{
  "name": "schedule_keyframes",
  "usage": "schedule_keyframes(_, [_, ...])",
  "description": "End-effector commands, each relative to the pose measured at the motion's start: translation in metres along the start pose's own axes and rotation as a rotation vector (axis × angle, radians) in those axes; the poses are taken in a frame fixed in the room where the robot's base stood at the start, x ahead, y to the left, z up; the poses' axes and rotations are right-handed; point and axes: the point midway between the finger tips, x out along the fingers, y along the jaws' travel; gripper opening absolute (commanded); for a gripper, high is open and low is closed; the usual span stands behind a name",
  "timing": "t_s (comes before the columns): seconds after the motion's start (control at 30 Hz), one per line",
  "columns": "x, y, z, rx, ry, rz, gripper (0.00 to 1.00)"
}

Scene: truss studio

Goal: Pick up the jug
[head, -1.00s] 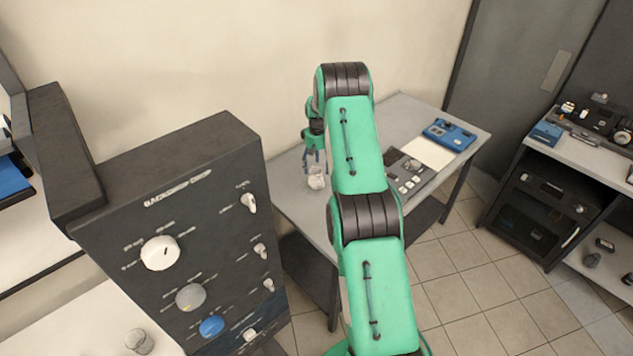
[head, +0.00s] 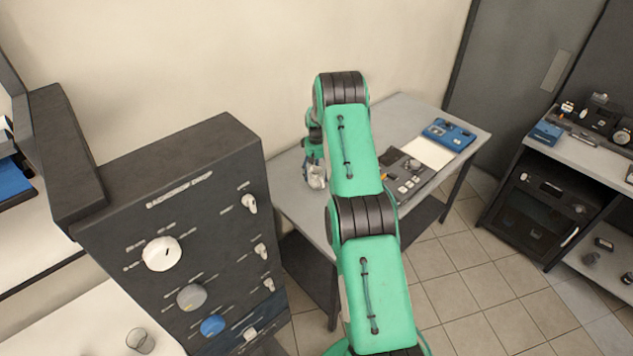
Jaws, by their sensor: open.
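The jug (head: 317,181) is a small pale vessel standing on the grey table (head: 290,200), near its left end. My gripper (head: 314,172) is open and points down at the jug, with its fingers at the height of the jug's upper part. The fingers look to be around or right beside the jug; the view is too small to tell whether they touch it. My green arm hides the table just right of the jug.
A dark panel box with knobs (head: 180,240) stands tall at the left, close to the table. A blue device (head: 449,134), a white sheet (head: 428,152) and a control panel (head: 408,180) lie on the table's right part. A glass (head: 140,341) stands at the lower left.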

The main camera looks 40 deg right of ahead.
Motion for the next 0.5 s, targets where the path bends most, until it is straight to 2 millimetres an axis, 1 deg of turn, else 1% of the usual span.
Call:
schedule_keyframes(0.1, [-0.0001,0.0000,0.0000,0.000,0.000,0.000,0.71])
schedule_keyframes(0.13, [-0.0001,0.0000,0.0000,0.000,0.000,0.000,0.69])
schedule_keyframes(0.27, [-0.0001,0.0000,0.0000,0.000,0.000,0.000,0.44])
schedule_keyframes(0.3, [0.0000,0.0000,0.0001,0.000,0.000,0.000,0.36])
schedule_keyframes(0.37, [0.0002,-0.0001,0.0002,0.000,0.000,0.000,0.24])
schedule_keyframes(0.4, [0.0003,-0.0001,0.0003,0.000,-0.001,0.000,0.16])
schedule_keyframes(0.47, [0.0005,-0.0001,0.0004,0.000,-0.001,0.000,0.04])
schedule_keyframes(0.5, [0.0006,-0.0002,0.0005,0.000,-0.001,0.000,0.00])
